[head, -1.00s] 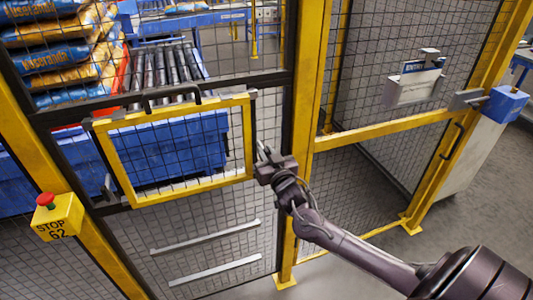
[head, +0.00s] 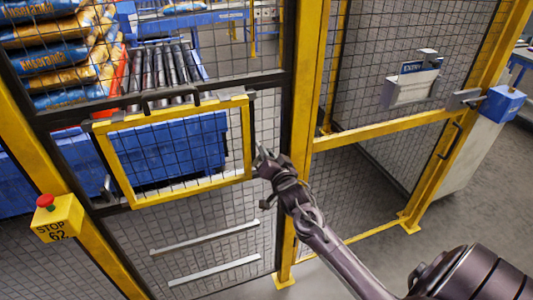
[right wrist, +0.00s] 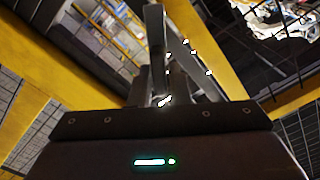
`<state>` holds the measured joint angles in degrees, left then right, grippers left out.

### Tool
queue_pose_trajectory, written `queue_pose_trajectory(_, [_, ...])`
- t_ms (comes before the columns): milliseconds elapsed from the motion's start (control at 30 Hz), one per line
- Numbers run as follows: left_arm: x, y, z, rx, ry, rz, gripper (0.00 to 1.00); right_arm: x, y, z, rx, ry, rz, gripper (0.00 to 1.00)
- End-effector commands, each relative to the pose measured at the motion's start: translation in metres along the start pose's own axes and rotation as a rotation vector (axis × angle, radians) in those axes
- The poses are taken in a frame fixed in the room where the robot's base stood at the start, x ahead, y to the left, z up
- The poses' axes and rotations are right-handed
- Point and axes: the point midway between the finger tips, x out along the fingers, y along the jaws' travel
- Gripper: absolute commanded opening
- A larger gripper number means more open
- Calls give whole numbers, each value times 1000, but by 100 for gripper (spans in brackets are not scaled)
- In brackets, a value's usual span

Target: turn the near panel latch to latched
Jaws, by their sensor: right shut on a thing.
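The yellow-framed mesh panel (head: 190,190) sits in the dark-framed fence at the left of the head view. My right gripper (head: 262,157) is at the panel's right edge, shut on a small latch handle there. The gripper mostly hides the handle, so I cannot tell its exact angle. In the right wrist view the grey fingers (right wrist: 160,75) are close together above the dark gripper body, and the latch is hard to make out between them. Another grey lever (head: 107,187) shows at the panel's left edge. My left gripper is not in view.
A yellow stop box (head: 58,217) with a red button is at lower left. A yellow post (head: 307,120) stands just right of my gripper. A blue box (head: 503,104) is on the gate at right. Sacks (head: 55,60) and rollers (head: 165,70) are behind the fence.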

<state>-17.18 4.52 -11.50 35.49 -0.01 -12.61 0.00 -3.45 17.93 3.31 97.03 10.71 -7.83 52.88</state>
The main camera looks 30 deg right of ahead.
Motion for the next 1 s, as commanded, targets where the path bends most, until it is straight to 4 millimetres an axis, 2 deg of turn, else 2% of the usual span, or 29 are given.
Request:
queue_pose_trajectory(600, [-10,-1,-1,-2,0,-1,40,0,6,2,585,0,2,0])
queue_pose_trajectory(1000, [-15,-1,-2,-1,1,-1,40,0,9,4,861,-1,2,0])
